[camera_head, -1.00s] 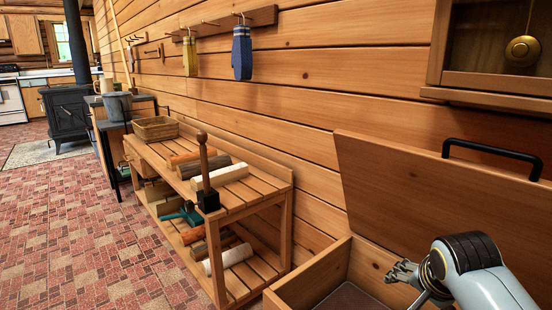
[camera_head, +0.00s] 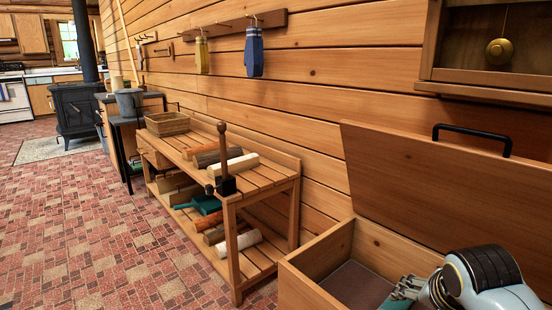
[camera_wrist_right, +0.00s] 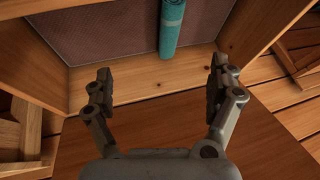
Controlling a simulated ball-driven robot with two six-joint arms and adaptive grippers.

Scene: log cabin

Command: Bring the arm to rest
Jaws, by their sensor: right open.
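My right gripper (camera_head: 410,287) is over the open wooden chest (camera_head: 318,250) at the lower right of the head view. In the right wrist view the right gripper (camera_wrist_right: 160,76) is open, with its two fingers wide apart and nothing between them. A teal roll (camera_wrist_right: 172,30) lies on the dark chest floor, beyond the fingertips and apart from them. A bit of the teal roll (camera_head: 394,303) also shows at the bottom of the head view, below the gripper. My left gripper is not in view.
The chest lid (camera_head: 440,185) stands open against the log wall. A wooden shelf bench (camera_head: 240,200) with logs and a basket (camera_head: 167,123) stands left of the chest. Mitts hang on the wall rack (camera_head: 225,32). The brick floor (camera_head: 90,230) at left is clear.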

